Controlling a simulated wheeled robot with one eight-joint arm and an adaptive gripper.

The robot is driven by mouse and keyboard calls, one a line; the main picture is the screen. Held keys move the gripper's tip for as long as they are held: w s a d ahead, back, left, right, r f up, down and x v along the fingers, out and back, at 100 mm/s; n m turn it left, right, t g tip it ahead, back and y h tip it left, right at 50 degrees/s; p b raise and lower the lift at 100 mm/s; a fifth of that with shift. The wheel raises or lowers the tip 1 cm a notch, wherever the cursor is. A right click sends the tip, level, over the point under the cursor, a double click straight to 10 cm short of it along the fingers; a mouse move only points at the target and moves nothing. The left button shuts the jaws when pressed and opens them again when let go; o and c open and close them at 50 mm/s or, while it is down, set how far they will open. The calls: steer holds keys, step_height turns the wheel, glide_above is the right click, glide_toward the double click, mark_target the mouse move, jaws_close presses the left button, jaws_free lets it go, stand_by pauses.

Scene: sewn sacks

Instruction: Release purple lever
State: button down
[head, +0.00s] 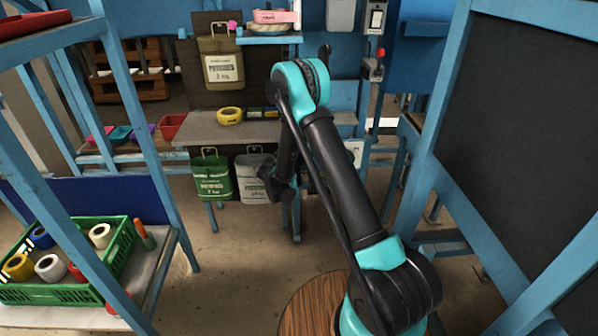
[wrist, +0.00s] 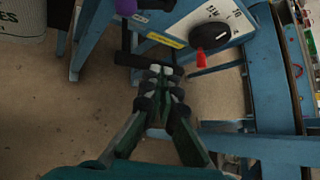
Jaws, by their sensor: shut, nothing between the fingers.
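A purple piece (wrist: 126,6), which looks like the purple lever, shows at the top edge of the wrist view, cut off by the frame. Its full shape and position cannot be told. I cannot make it out in the head view. My gripper (wrist: 162,72) is shut and empty, with its fingertips together below and to the right of the purple piece, apart from it in the picture. In the head view my dark gripper end hangs low in front of the workbench, beside the hanging sacks, and its fingers are hard to make out.
A black dial (wrist: 210,33) and a red tip (wrist: 201,58) are close to the gripper's right. A pale sack (head: 257,185) and a green sack (head: 212,178) hang under the bench (head: 190,131). A green crate (head: 112,262) stands left; a dark panel (head: 520,120) bounds the right.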

mark_target(303, 161)
steer(key=w+f+n, duration=0.4)
steer(key=w+f, duration=0.2)
steer(key=w, duration=0.4)
steer(key=shift+w+a+f+t, duration=0.15)
steer(key=shift+a+f+t, duration=0.1)
steer(key=shift+t, duration=0.15)
